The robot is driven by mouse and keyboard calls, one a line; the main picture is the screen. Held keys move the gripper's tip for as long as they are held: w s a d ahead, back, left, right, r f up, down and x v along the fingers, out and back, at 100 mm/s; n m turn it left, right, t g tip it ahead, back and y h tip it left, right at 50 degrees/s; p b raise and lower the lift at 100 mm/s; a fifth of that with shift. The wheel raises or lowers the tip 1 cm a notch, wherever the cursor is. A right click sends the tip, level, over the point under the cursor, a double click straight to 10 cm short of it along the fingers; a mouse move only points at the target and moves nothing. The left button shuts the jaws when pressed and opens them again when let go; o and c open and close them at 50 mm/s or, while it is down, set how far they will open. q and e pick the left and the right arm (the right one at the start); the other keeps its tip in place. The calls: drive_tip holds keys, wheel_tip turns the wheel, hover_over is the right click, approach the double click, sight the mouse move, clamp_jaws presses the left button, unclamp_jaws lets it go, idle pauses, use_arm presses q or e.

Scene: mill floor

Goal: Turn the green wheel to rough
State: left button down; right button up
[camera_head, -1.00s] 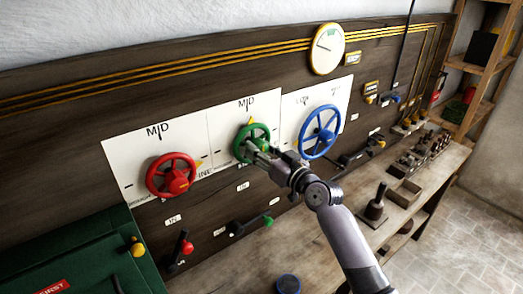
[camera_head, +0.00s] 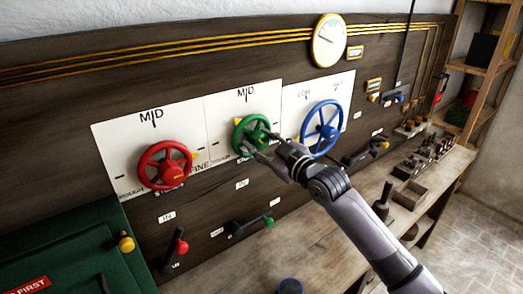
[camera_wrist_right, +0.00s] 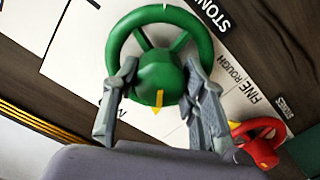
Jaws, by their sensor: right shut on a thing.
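The green wheel (camera_head: 250,135) is mounted on a white plate (camera_head: 213,110) marked MID at the top, between the red and blue wheels. My right gripper (camera_head: 255,146) reaches it from the lower right and is shut on it. In the right wrist view, the fingers (camera_wrist_right: 158,100) lie on either side of the green hub (camera_wrist_right: 157,75), inside the rim. A yellow mark shows on the hub there. ROUGH and FINE lettering shows beside the wheel in that view. My left gripper is not in view.
The red wheel (camera_head: 165,165) is to the left and the blue wheel (camera_head: 322,129) close on the right. A red-knobbed lever (camera_head: 181,247) and a green-knobbed lever (camera_head: 268,222) stand below. A green box (camera_head: 85,250) fills the lower left. The wooden bench (camera_head: 235,274) runs underneath.

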drive_tip(key=shift+n, duration=1)
drive_tip(key=n, duration=0.2)
drive_tip(key=shift+n+b, duration=0.3)
drive_tip(key=shift+b, duration=0.05)
drive_tip(key=n, duration=0.3)
drive_tip(key=shift+n+p, duration=0.5)
drive_tip(key=shift+n, duration=0.8)
drive_tip(key=o, duration=1.2)
drive_tip(key=shift+c, duration=0.2)
drive_tip(key=shift+s, duration=0.1)
drive_tip(key=v, duration=1.2)
